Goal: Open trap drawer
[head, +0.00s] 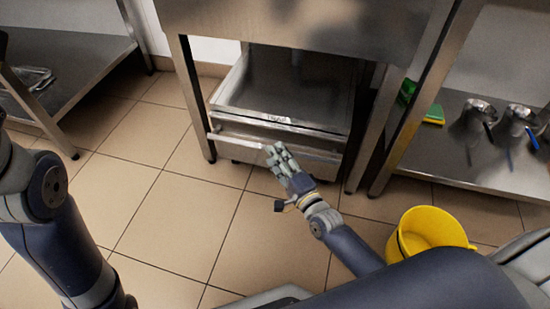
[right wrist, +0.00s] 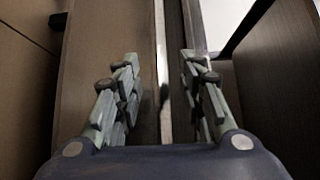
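The trap drawer (head: 240,132) is a steel drawer low under a steel counter, with its shallow interior (head: 290,85) showing above and behind the front panel. My right gripper (head: 272,150) is at the middle of the drawer's front. In the right wrist view, the right gripper (right wrist: 160,88) is open, its two fingers apart. A thin metal edge (right wrist: 161,50) runs between them with gaps on both sides; I cannot tell whether they touch it. My left arm shows at the left of the head view; its gripper is out of view.
A yellow bucket (head: 432,230) stands on the tiled floor at the right. Steel shelves (head: 75,75) stand at the left, and a right shelf (head: 455,165) holds metal containers and a green-and-yellow sponge. The floor before the drawer is clear.

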